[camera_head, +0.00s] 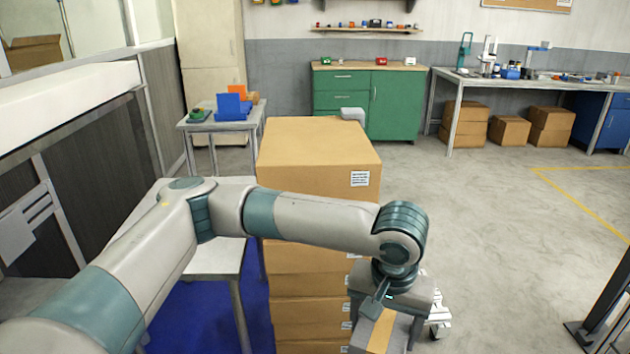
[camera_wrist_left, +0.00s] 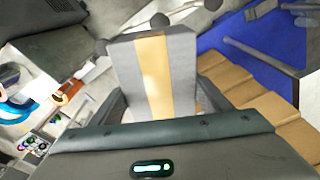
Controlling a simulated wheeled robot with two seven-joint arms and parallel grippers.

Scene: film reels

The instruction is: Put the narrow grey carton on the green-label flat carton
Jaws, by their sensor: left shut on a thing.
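The narrow grey carton (camera_head: 400,337) has a tan tape stripe down its middle. My left gripper (camera_head: 380,300) is shut on it and holds it at the bottom of the head view, right of the carton stack. In the left wrist view the grey carton (camera_wrist_left: 181,70) stands between the fingers of the gripper (camera_wrist_left: 160,100). I cannot make out a green-label flat carton in either view. My right gripper is not in view.
A tall stack of brown cartons (camera_head: 315,150) stands in the middle, beside my left arm. A table with a blue bin (camera_head: 232,107) is at the back left. A green cabinet (camera_head: 400,105) and a workbench (camera_head: 530,85) line the far wall.

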